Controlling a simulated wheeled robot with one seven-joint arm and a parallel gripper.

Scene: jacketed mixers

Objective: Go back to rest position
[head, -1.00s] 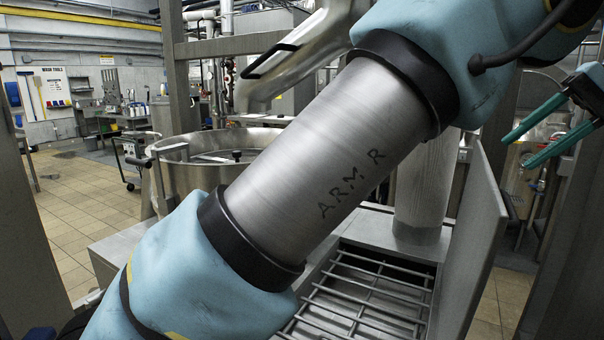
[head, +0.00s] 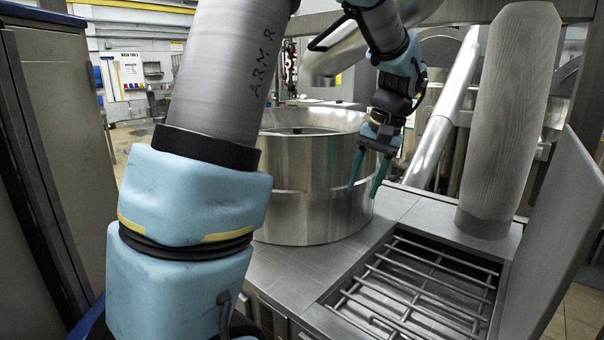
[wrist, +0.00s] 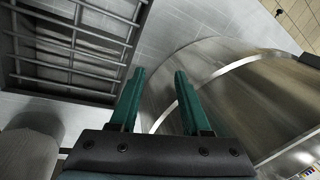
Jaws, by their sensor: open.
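My gripper (head: 367,172) is in the head view, in front of the right side of the steel mixer bowl (head: 300,205). Its two green fingers point down, spread apart with nothing between them. They also show in the wrist view (wrist: 158,92), above the grey deck and beside the curved bowl wall (wrist: 235,95). I cannot tell whether a finger touches the bowl. My arm rises across the left of the head view and comes back down to the gripper from the top.
A barred grate (head: 420,285) is set in the deck (head: 290,268) right of the bowl, with a raised lid (head: 560,240) beside it. A thick steel column (head: 503,120) stands behind the grate. A dark cabinet (head: 50,130) is close on the left. The grate also shows in the wrist view (wrist: 75,48).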

